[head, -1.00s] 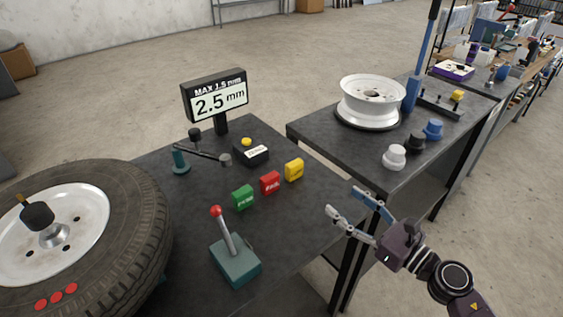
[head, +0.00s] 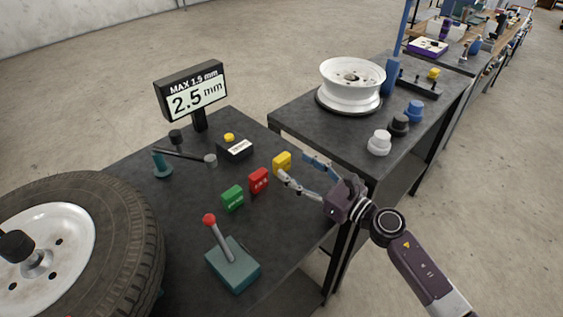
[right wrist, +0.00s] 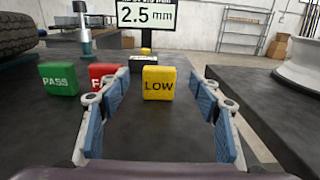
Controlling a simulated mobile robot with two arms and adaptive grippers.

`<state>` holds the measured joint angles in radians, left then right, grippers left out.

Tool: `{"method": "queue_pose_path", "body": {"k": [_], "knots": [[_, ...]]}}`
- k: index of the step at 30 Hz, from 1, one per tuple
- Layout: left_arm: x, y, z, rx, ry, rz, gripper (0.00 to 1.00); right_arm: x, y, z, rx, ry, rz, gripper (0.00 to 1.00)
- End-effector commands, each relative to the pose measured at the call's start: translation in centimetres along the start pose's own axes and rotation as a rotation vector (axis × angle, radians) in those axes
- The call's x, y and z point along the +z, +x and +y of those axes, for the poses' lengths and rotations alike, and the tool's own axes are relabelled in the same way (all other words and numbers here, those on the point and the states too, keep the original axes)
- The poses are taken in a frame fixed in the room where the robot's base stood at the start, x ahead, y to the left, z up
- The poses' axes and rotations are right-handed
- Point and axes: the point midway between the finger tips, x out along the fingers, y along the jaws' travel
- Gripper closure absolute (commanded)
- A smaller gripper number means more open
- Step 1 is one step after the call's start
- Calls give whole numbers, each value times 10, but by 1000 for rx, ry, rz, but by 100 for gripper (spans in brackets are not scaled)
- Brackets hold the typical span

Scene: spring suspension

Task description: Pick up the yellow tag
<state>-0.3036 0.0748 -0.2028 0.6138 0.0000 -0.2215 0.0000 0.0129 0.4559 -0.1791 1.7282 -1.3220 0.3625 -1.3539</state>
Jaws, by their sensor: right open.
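The yellow tag (head: 282,162) stands on the dark table at the right end of a row of tags. In the right wrist view the yellow tag (right wrist: 158,83) reads LOW and stands upright, centred ahead between the fingers. My right gripper (head: 297,166) is open and empty, its fingertips close to the tag in the head view. In the right wrist view its two blue-padded fingers (right wrist: 160,98) are spread wide, on either side of the tag's line; I cannot tell whether they touch it. My left gripper is not in view.
A red tag (head: 258,181) and a green PASS tag (head: 232,198) stand left of the yellow one. A red-knobbed lever (head: 232,263) is nearer. A display (head: 195,92) reads 2.5 mm. A second table (head: 300,119) holds a white wheel rim (head: 351,86).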

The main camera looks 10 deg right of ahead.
Motion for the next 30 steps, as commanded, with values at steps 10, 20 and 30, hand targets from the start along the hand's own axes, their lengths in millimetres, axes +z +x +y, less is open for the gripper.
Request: {"method": "queue_pose_path", "body": {"k": [10, 20, 30], "knots": [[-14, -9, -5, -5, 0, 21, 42, 2, 44, 0, 0, 1, -1, 42], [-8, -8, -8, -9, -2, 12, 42, 1, 45, 0, 1, 0, 0, 50], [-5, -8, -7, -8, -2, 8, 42, 1, 45, 0, 1, 0, -1, 83]]}}
